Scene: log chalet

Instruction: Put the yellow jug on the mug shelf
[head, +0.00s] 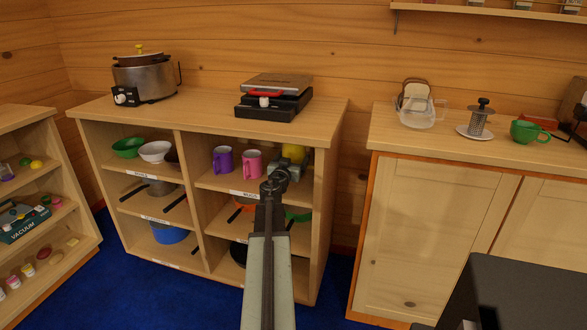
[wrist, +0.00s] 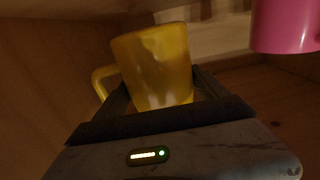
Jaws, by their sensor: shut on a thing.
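The yellow jug (head: 293,152) is inside the mug shelf (head: 222,184), at its right end, partly hidden behind my gripper (head: 281,174). In the wrist view the jug (wrist: 155,68) stands between the jaws of my gripper (wrist: 160,100), slightly tilted in the picture, with its handle to the left. My gripper is shut on it. I cannot tell whether its base touches the board. A purple mug (head: 223,160) and a pink mug (head: 252,163) stand to its left. The pink mug also shows in the wrist view (wrist: 285,25).
The cabinet's right side wall (head: 325,190) is close to the jug. The cabinet top (head: 205,110) lies above, with a black appliance (head: 275,98) and a steel cooker (head: 145,78). Bowls (head: 155,151) stand in the compartment to the left. The shelf below holds pans.

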